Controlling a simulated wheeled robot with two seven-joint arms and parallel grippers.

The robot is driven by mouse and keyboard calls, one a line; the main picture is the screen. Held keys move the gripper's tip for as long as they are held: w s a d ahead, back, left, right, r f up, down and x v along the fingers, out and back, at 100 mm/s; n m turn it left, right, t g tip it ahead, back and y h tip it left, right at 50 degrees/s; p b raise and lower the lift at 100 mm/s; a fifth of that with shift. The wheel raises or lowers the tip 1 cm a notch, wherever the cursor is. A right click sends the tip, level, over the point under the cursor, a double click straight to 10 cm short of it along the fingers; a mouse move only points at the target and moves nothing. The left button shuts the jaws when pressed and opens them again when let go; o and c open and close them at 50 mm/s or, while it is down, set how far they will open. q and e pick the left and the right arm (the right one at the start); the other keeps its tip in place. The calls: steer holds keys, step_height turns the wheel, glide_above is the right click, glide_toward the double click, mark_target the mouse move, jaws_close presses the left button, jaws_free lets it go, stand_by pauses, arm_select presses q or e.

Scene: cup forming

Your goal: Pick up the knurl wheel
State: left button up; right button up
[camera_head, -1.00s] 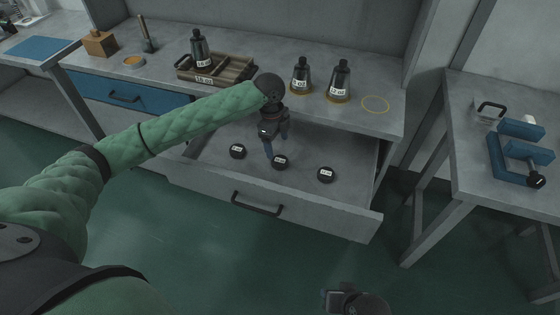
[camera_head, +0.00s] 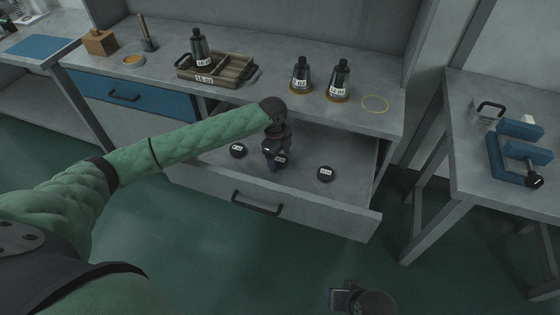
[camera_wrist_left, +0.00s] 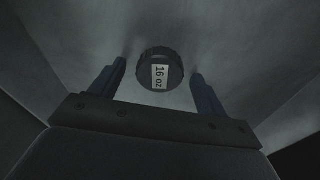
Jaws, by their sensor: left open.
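Three small black knurl wheels with white labels lie in the open drawer (camera_head: 215,177). The left wheel (camera_head: 238,151) and the right wheel (camera_head: 326,174) are in plain view. The middle wheel (camera_head: 281,159) is partly hidden by my left gripper (camera_head: 272,166), which points down over it. In the left wrist view the middle wheel (camera_wrist_left: 160,69) reads "16 oz" and sits between the two blue fingertips of the open left gripper (camera_wrist_left: 158,75), with a gap on each side. The right gripper (camera_head: 350,300) is partly seen at the bottom edge.
On the bench top are a wooden tray (camera_head: 240,72) with a labelled dark cup form, two more forms (camera_head: 339,80) on yellow rings, and an empty yellow ring (camera_head: 375,104). A blue clamp-like fixture (camera_head: 505,160) is on the right table. The drawer front has a handle (camera_head: 256,204).

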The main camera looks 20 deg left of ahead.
arm_select(q)
steer(key=c, duration=1.3)
steer(key=shift+o, duration=0.2)
steer(key=shift+r, duration=0.15)
